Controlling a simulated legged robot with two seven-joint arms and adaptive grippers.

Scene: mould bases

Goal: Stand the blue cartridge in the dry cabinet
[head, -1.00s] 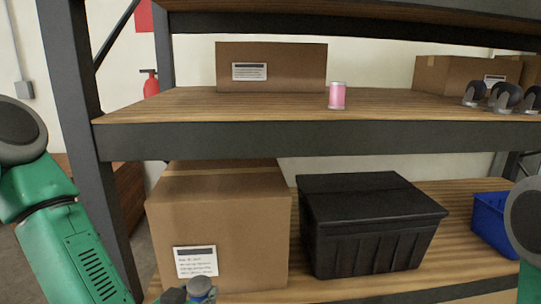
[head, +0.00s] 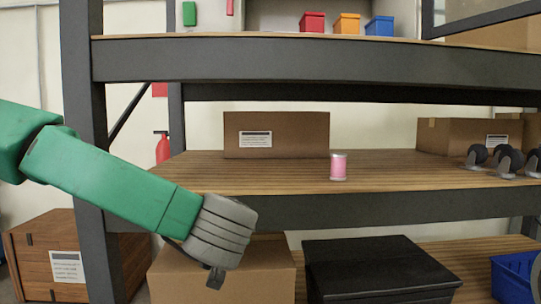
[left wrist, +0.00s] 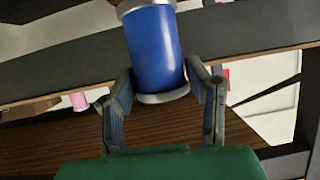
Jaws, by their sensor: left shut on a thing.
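The blue cartridge (left wrist: 153,42) is a blue cylinder with pale end caps, seen in the left wrist view. My left gripper (left wrist: 165,88) is shut on it, a finger on each side near one end cap; its far end is cut off by the frame. In the head view my left arm reaches in from the left, in front of the middle shelf's edge; the cartridge does not show there. A pale open-fronted compartment (head: 275,16), perhaps the dry cabinet, stands on the top shelf, cut off by the frame. My right gripper is out of view.
Red (head: 312,22), orange (head: 347,23) and blue (head: 379,25) bins sit up top. A pink canister (head: 338,168), a carton (head: 276,134) and casters (head: 508,160) are on the middle shelf (head: 420,176). A black crate (head: 375,265) is below. A dark post (head: 84,130) stands left.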

